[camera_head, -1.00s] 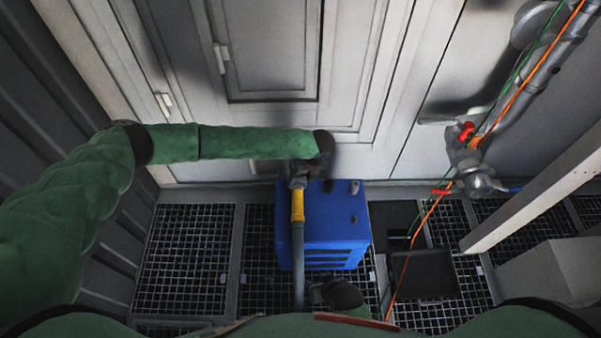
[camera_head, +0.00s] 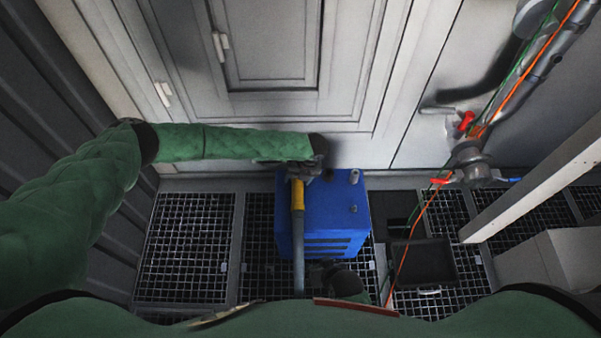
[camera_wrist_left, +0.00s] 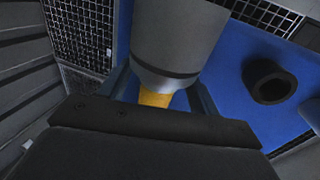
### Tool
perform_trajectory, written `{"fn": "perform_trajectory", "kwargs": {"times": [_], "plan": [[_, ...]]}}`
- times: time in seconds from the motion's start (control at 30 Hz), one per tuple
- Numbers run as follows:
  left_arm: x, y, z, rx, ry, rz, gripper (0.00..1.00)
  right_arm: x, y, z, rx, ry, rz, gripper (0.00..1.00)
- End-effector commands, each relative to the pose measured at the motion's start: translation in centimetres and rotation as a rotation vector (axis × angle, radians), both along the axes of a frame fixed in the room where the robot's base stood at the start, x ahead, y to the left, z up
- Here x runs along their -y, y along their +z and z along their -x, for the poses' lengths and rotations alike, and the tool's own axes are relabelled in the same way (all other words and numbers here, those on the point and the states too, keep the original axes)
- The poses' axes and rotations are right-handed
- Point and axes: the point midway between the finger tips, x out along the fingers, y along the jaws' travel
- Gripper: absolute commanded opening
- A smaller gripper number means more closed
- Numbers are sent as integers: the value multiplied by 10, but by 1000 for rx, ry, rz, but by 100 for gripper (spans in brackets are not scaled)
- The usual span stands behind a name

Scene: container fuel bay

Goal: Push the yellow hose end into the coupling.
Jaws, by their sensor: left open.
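The yellow hose end (camera_head: 298,196) stands above the left side of the blue box (camera_head: 335,213), with grey hose (camera_head: 298,262) running down from it toward me. My left gripper (camera_head: 299,173) is at the top of the yellow part, its jaws open on either side. In the left wrist view, a grey cylinder (camera_wrist_left: 178,42) with a dark ring rises from between the fingers, and a patch of yellow (camera_wrist_left: 155,97) shows below it. I cannot tell whether this cylinder is the coupling or part of the hose. My right gripper (camera_head: 328,272) is low beside the box, its fingers unclear.
A short stub (camera_head: 353,176) stands on the box; the left wrist view shows a dark open-ended one (camera_wrist_left: 270,82). A black tray (camera_head: 447,262) lies right of the box. A valve (camera_head: 470,160) with red handle and cables is at right. Grating (camera_head: 185,250) at left is clear.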

Motion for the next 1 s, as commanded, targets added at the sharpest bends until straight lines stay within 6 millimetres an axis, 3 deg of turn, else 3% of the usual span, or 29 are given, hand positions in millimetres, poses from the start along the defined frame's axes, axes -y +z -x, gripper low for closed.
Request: {"fn": "perform_trajectory", "kwargs": {"times": [0.43, 0.73, 0.77, 1.0], "plan": [[-3, -10, 0, 0, -1, 0, 62, -1, 0, 1, -3, 1, 0, 36], [-3, -9, 0, 0, 0, 0, 3, 0, 0, 1, -3, 1, 0, 36], [-3, -9, 0, 0, 0, 0, 0, 0, 0, 1, -3, 1, 0, 36], [-2, -8, 2, 1, 0, 0, 0, 1, 1, -1, 0, 0, 2, 36]]}}
